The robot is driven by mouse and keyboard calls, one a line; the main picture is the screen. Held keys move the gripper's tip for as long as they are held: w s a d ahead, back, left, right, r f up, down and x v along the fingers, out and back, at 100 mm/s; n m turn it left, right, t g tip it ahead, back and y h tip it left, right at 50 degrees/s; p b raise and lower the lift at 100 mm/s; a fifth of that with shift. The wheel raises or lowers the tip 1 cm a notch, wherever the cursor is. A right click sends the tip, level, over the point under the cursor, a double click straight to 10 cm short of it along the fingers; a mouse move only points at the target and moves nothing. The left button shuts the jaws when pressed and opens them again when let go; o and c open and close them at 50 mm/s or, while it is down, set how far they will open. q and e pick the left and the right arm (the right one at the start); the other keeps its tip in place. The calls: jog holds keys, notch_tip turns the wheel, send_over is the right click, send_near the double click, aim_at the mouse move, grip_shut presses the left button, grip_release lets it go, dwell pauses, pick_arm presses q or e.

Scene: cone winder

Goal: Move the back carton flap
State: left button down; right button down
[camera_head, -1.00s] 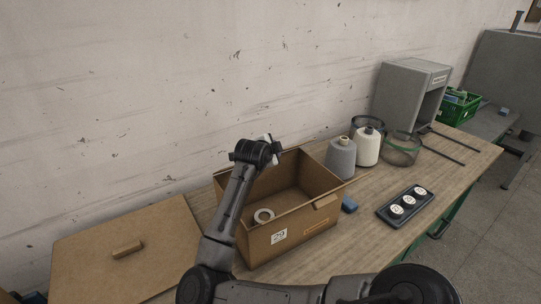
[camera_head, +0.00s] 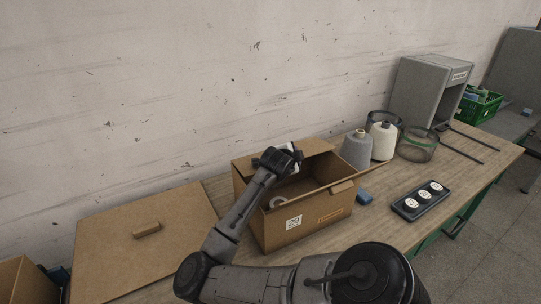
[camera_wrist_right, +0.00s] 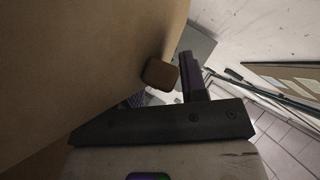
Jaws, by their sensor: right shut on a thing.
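The open brown carton (camera_head: 275,228) stands on the table, with a white label on its front. The back flap (camera_head: 317,147) shows along its rear edge, partly hidden by my right gripper. My right gripper (camera_head: 288,160) is at the middle of the carton's rear edge, shut on the flap's tab. In the right wrist view, a large brown panel fills the left, with a small brown tab (camera_wrist_right: 160,74) beside the dark finger (camera_wrist_right: 193,78). My left gripper is not in view.
A flat brown panel with a tab (camera_head: 147,229) lies left of the carton. A grey cone (camera_head: 355,152), a white cone (camera_head: 382,142) and a ringed holder (camera_head: 417,147) stand at the right.

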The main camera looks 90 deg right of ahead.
jog(key=shift+f, duration=0.2)
jog(key=c, duration=1)
grip_release()
jog(key=shift+a, duration=0.15)
jog(key=shift+o, duration=0.2)
jog(key=shift+w+a+r, duration=0.15)
jog(key=shift+a+r, duration=0.15)
jog(key=shift+a, duration=0.05)
jog(key=p+v, duration=0.1)
jog(key=v, duration=1.2)
jog(key=shift+f, duration=0.1)
jog(key=shift+c, duration=0.4)
